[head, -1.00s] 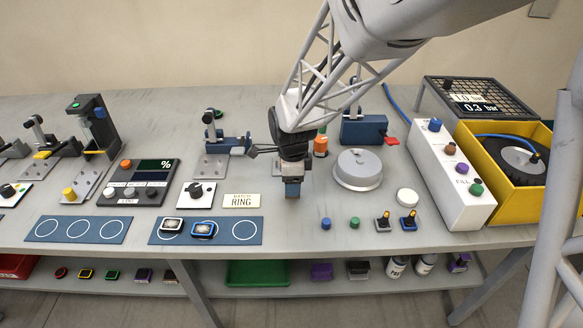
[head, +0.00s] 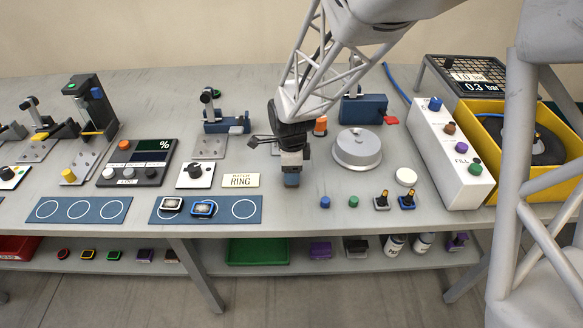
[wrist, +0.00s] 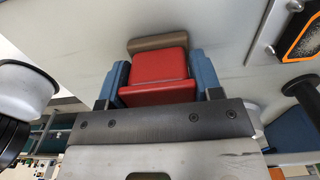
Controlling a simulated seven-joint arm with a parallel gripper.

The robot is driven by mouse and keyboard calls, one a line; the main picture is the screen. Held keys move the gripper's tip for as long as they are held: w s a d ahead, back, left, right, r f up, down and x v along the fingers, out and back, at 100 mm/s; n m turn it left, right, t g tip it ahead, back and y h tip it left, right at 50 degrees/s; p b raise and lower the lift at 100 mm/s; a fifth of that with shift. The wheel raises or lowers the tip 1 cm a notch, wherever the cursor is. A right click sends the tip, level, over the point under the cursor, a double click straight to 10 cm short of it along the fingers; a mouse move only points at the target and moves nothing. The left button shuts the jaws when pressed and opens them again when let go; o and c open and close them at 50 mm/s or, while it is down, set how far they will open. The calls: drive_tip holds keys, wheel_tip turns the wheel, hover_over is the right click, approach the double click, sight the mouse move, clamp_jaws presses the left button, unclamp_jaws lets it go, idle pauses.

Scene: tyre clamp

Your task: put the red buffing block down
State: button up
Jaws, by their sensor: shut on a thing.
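My gripper (head: 291,180) points down over the bench, right of the RING label and behind the small blue knob. In the wrist view my gripper (wrist: 158,78) has its two blue fingers closed on the sides of the red buffing block (wrist: 158,67). A brown strip (wrist: 158,42) shows along the block's far edge. In the head view the block is not clearly visible at the fingers. I cannot tell whether it touches the bench.
The RING label (head: 241,180) and a blue mat (head: 245,209) with ring outlines lie to the left. A round grey lidded disc (head: 358,148) stands to the right. Small blue (head: 325,202) and green (head: 353,201) knobs are in front. Bare bench surrounds the gripper.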

drive_tip(key=o, duration=1)
drive_tip(key=shift+f, duration=0.1)
drive_tip(key=shift+c, duration=0.2)
drive_tip(key=shift+r, duration=0.2)
wheel_tip(320, 180, up, 12)
drive_tip(key=shift+f, duration=0.1)
drive_tip(key=s+d+r+n+t, duration=0.1)
drive_tip(key=s+d+r+n, duration=0.3)
drive_tip(key=s+d+n, duration=0.4)
drive_tip(key=s+d+r+n+t, duration=0.1)
drive_tip(key=s+d+r+n, duration=0.4)
drive_tip(key=s, duration=1.2)
drive_tip(key=shift+d+r+n+t, duration=0.15)
drive_tip(key=shift+d+n+t, duration=0.15)
drive_tip(key=shift+d+n, duration=1.9)
drive_tip(key=shift+a, duration=0.25)
